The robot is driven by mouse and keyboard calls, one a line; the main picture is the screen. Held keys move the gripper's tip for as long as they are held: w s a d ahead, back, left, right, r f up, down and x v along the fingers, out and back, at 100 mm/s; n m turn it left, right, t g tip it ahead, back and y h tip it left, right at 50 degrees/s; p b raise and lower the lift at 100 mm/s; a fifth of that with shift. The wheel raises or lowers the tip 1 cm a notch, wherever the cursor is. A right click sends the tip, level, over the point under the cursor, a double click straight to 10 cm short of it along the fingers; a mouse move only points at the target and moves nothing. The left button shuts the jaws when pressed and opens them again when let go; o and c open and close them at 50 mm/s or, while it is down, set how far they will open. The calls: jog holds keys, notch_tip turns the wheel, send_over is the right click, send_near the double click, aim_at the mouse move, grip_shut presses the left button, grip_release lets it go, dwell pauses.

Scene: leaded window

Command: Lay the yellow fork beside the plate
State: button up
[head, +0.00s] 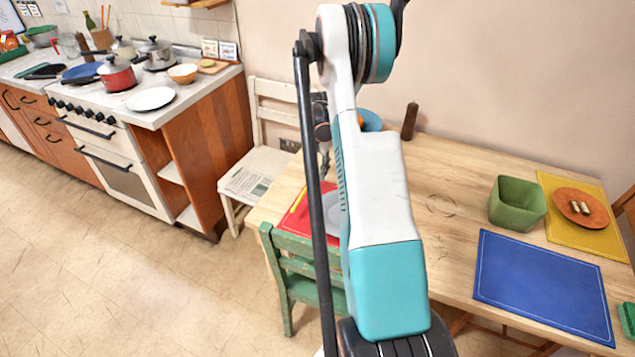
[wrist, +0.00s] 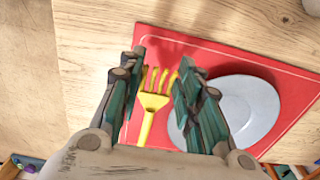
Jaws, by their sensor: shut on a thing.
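The yellow fork (wrist: 153,102) is between the fingers of my gripper (wrist: 163,64) in the wrist view, tines pointing up the picture. My gripper is shut on it. The fork is over the red placemat (wrist: 225,52), to the left of the pale grey plate (wrist: 250,108). I cannot tell whether it touches the mat. My right finger covers the plate's left edge. In the head view, my arm hides most of the gripper and fork; part of the red placemat (head: 297,222) and plate (head: 332,212) show beside it.
A green chair (head: 292,262) stands at the table's (head: 440,170) near left edge. A blue placemat (head: 543,285), green square bowl (head: 517,202) and yellow placemat (head: 590,238) with an orange plate (head: 570,203) lie to the right. A dark pepper mill (head: 409,121) stands at the back.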

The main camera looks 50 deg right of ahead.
jog(key=shift+f+b, duration=0.6)
jog(key=shift+f, duration=1.7)
jog(key=shift+f, duration=0.1)
jog(key=shift+f, duration=0.1)
jog(key=o, duration=0.8)
jog(key=shift+r, duration=0.2)
notch_tip(320, 180, up, 12)
jog(key=p, duration=0.3)
jog(key=shift+p, duration=0.4)
jog(key=shift+a, duration=0.1)
